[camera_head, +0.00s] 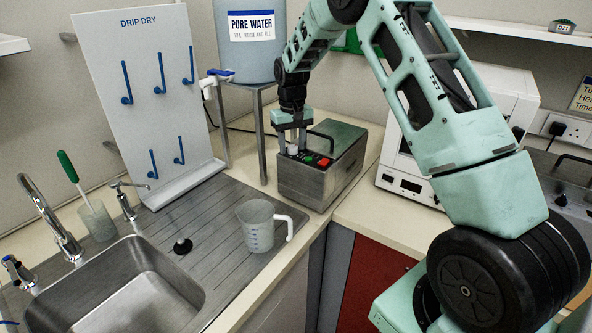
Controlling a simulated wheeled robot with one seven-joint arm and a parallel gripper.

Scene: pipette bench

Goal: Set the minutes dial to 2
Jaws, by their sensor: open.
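A metal box-shaped device (325,180) stands on the counter, with a panel of small controls on its top front edge. A red button (323,162) and a green button (308,157) show on it. A pale round knob (292,149), perhaps the minutes dial, sits at the panel's left end. My gripper (291,146) points down over this knob with its fingers apart. The fingers appear to be on either side of the knob; I cannot tell if they touch it. The dial's markings and setting are too small to read and partly hidden by my gripper.
A black handle (322,136) rises from the device close to my gripper. A metal stand (262,140) carrying a blue water tank (250,55) is just left. A measuring jug (257,226) stands on the drainer. A white appliance (490,110) is behind my arm.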

